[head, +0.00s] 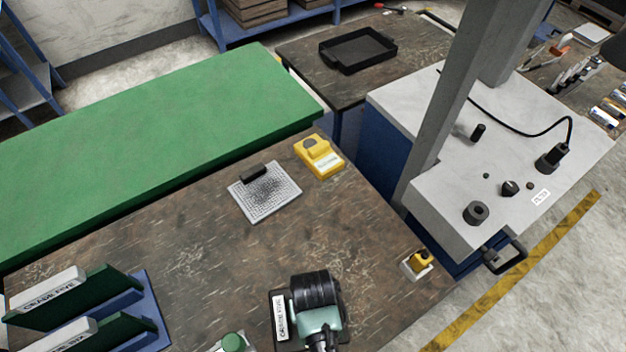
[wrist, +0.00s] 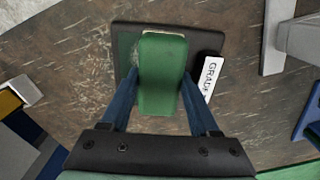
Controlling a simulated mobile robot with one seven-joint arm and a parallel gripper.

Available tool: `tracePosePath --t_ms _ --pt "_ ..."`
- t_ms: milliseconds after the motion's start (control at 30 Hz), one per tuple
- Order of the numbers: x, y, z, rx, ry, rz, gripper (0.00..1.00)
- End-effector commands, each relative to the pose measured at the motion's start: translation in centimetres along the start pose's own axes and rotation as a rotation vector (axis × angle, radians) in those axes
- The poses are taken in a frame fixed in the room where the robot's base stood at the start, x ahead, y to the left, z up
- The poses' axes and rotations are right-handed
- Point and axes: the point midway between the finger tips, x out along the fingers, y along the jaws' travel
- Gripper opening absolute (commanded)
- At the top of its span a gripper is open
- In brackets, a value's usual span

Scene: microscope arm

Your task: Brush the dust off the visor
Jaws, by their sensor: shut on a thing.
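My gripper (head: 316,310) is over the front of the brown worktop in the head view, seen from above with its fingertips hidden. In the wrist view, the two blue fingers of my gripper (wrist: 160,88) are shut on the sides of a green block (wrist: 163,75), which may be the brush's handle; no bristles show. A dark holder (wrist: 126,38) with a "GRADE" label lies beneath and around the block. I cannot tell whether they touch. A pale gridded plate (head: 284,200) with dark specks and a black bar lies farther back; I cannot tell if it is the visor.
A yellow device (head: 319,157) stands behind the plate. Green labelled panels in a blue rack (head: 150,316) stand at front left, and a green-capped container (head: 233,342) at the front edge. A grey post (head: 440,110) rises at right. The worktop between rack and plate is clear.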

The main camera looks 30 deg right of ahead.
Motion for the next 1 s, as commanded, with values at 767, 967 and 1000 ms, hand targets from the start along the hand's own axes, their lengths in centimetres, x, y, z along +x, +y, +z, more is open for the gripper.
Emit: tracePosePath --t_ms 767,967,1000 --pt "0.7 0.0 -0.3 0.0 0.001 0.0 0.17" --pt "0.6 0.0 -1.5 0.0 0.002 0.0 0.17" --pt "0.6 0.0 -1.7 -0.001 0.001 0.0 0.17"
